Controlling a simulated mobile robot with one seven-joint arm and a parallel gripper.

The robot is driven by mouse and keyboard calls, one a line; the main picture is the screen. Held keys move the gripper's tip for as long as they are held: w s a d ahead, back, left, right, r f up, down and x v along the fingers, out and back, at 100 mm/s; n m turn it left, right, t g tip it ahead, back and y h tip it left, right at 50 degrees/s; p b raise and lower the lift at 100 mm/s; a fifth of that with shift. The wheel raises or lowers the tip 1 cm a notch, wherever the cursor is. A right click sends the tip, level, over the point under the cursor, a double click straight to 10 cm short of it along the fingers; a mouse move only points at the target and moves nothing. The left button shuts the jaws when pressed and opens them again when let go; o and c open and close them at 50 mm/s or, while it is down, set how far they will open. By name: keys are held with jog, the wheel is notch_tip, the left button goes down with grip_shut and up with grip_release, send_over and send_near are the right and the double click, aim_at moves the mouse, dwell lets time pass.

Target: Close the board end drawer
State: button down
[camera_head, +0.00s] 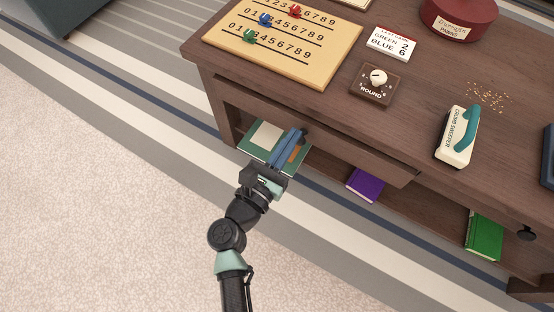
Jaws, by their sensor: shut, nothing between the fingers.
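The board end drawer (355,153) is a dark wooden front under the table top, below the score board (285,40). Its right end seems to stand a little out from the table frame; I cannot tell exactly how far. A dark knob (304,134) shows on the front beside my fingertips. My gripper (297,138) has blue fingers that are shut and empty. The fingertips are at or very near the drawer front by the knob; I cannot tell whether they touch. My fingers hide part of the front.
Below the drawer lie a green and cream flat item (262,134), a purple book (365,185) and a green book (484,235). A round dial (376,79) and a crumb sweeper (457,138) stand on the table top (420,95). The carpet at left is clear.

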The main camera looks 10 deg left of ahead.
aim_at(304, 123)
jog(key=shift+x, duration=0.95)
jog(key=b+x, duration=0.1)
jog(key=x, duration=0.3)
jog(key=shift+w+d, duration=0.15)
jog(key=shift+w, duration=0.2)
jog(key=shift+w+r, duration=0.2)
jog(key=shift+d, duration=0.1)
jog(key=shift+d+f, duration=0.1)
